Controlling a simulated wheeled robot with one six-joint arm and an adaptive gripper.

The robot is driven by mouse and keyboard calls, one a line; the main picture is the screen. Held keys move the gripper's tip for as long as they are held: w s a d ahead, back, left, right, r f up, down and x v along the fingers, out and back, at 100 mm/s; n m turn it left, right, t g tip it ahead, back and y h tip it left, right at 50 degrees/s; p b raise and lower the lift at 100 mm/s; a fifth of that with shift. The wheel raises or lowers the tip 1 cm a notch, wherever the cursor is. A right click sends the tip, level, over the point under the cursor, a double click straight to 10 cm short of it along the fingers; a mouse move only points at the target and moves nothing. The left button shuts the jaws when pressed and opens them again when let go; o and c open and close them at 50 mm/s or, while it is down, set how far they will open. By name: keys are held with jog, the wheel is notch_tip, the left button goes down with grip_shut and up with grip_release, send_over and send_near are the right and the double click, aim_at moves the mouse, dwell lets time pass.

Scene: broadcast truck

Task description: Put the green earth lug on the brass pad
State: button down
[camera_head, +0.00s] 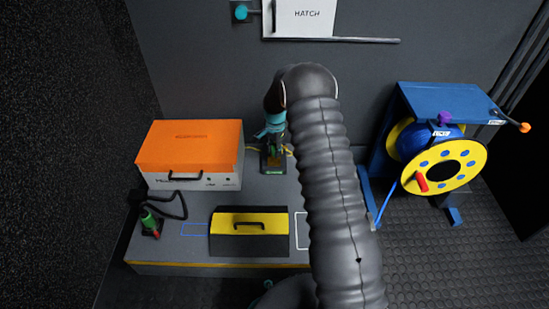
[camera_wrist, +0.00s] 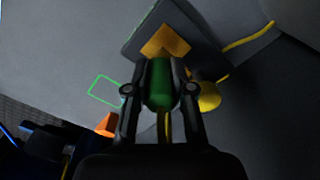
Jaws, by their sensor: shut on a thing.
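My gripper (camera_wrist: 158,100) is shut on the green earth lug (camera_wrist: 159,84), which sits between its two fingers in the wrist view. The brass pad (camera_wrist: 170,41) lies on a dark block (camera_wrist: 203,38) just past the lug. The lug's far end overlaps the pad's near edge in this view; I cannot tell whether they touch. In the head view my gripper (camera_head: 273,154) points down at the back of the grey bench, right of the orange-topped case. The lug and pad are too small there to make out clearly.
The orange-topped case (camera_head: 190,145) stands left of my gripper, and a yellow and black toolbox (camera_head: 249,223) in front. A green and red plug (camera_head: 150,221) with black cable is at the bench's left. A blue and yellow cable reel (camera_head: 440,165) stands right. A yellow cable (camera_wrist: 248,38) runs near the block.

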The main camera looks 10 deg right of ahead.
jog(key=shift+f, duration=2)
jog(key=shift+f+b, duration=0.2)
jog(key=shift+b, duration=0.2)
jog(key=c, duration=1)
grip_release()
